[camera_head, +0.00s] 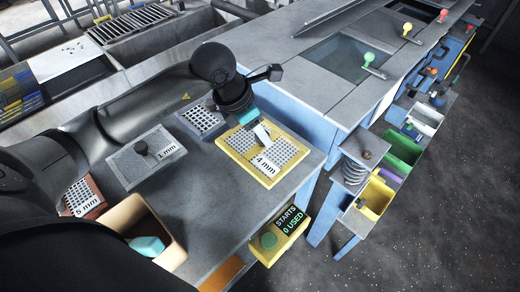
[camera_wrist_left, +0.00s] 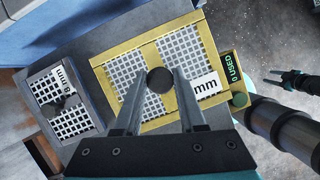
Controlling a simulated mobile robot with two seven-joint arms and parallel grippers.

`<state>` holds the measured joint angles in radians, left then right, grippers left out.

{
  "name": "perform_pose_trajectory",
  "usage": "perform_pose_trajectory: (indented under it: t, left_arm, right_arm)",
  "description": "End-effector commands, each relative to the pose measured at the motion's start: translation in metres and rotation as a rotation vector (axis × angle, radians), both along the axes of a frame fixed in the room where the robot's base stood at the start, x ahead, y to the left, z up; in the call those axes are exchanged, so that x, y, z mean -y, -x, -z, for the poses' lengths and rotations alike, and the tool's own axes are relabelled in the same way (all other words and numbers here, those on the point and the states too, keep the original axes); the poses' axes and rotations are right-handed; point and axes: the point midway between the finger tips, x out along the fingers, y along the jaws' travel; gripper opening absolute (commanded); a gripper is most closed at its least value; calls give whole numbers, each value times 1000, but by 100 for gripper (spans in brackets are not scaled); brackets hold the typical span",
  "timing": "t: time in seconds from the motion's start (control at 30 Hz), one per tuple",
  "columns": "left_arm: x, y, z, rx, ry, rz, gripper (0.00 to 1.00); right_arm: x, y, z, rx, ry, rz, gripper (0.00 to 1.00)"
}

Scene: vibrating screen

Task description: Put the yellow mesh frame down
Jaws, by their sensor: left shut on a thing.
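The yellow mesh frame (camera_head: 279,178), labelled 4 mm, is at the front right of the grey bench top. It also shows in the left wrist view (camera_wrist_left: 126,54). My left gripper (camera_head: 262,132) is over its middle and shut on its dark round knob (camera_wrist_left: 160,80). The frame looks level; I cannot tell whether it rests on the bench or hangs just above it. My right gripper (camera_wrist_left: 268,78) shows small at the right of the left wrist view, its fingers apart and empty, away from the frame.
Beside the frame are a blue-grey mesh frame (camera_head: 204,123) and the grey 1 mm frame (camera_head: 128,170). A 5 mm frame (camera_head: 78,197) and a tan bin (camera_head: 172,252) stand to the left. The starts panel (camera_head: 280,240) is below the bench edge. The bench (camera_head: 215,200) is clear in front.

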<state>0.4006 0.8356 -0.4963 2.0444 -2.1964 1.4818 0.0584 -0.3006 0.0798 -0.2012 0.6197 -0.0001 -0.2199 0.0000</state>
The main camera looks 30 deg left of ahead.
Motion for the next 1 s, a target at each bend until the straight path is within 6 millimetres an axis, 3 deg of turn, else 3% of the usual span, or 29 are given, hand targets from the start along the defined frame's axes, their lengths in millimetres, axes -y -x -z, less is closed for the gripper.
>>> perform_pose_trajectory:
  t: [0.53,0.87,0.9,1.0]
  left_arm:
    - [0,0,63,1,1,0,0]
    - [0,-1,66,5,1,0,0]
    - [0,0,67,2,0,1,41]
    - [0,0,66,2,0,1,52]
  right_arm:
    - [-1,0,9,0,-1,1,50]
    - [0,0,11,0,0,2,50]
    - [0,0,11,0,0,2,50]
    - [0,0,10,0,0,2,50]
